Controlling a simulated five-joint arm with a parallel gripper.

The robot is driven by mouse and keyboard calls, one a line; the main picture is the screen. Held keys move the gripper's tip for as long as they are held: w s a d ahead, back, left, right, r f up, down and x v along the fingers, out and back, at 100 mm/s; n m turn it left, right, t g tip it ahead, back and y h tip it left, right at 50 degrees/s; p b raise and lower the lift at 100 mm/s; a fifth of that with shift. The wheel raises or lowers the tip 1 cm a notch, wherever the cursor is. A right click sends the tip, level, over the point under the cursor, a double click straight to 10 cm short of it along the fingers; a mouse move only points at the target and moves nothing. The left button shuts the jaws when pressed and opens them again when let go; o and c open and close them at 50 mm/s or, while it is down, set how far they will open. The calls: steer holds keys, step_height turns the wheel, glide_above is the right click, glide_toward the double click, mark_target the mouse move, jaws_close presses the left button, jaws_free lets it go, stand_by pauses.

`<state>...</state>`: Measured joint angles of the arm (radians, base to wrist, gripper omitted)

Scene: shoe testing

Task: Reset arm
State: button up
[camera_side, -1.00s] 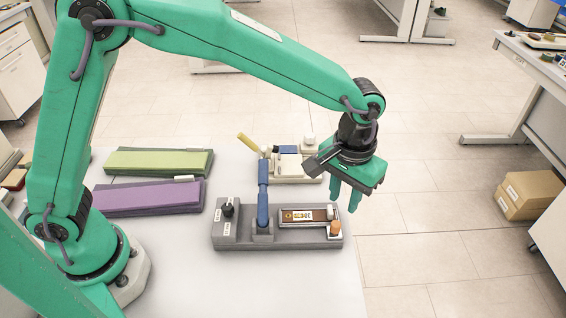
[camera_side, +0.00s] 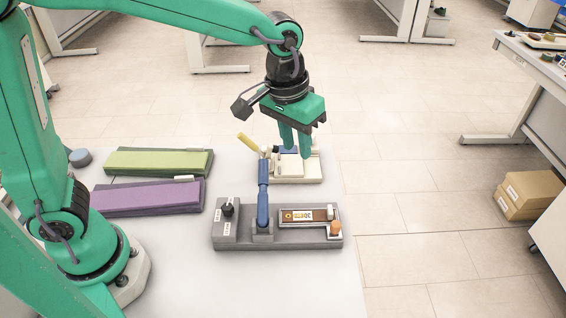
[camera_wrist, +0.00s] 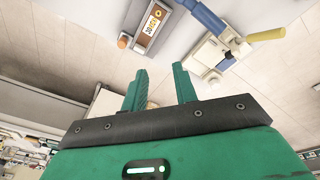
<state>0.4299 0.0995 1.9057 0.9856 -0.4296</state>
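My gripper (camera_side: 295,146) hangs with its fingers pointing down, in front of the cream-based fixture (camera_side: 300,177) in the side view. In the wrist view my gripper (camera_wrist: 160,82) shows two green fingers apart with nothing between them. The cream fixture has a yellow handle (camera_side: 247,142) tilted up to the left. The fingers overlap the cream fixture in the side view; their height above it is hard to tell.
A green pad (camera_side: 158,162) and a purple pad (camera_side: 146,197) lie on the left of the white table (camera_side: 190,275). The table's front part is clear. Cardboard boxes (camera_side: 528,195) sit on the floor at right.

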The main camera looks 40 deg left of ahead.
steer(key=s+a+r+t, duration=0.2)
steer(key=s+a, duration=0.5)
steer(key=a, duration=0.1)
steer(key=s+a+r+t, duration=0.2)
steer(key=s+a, duration=0.6)
steer(key=a, duration=0.1)
steer(key=shift+y, duration=0.4)
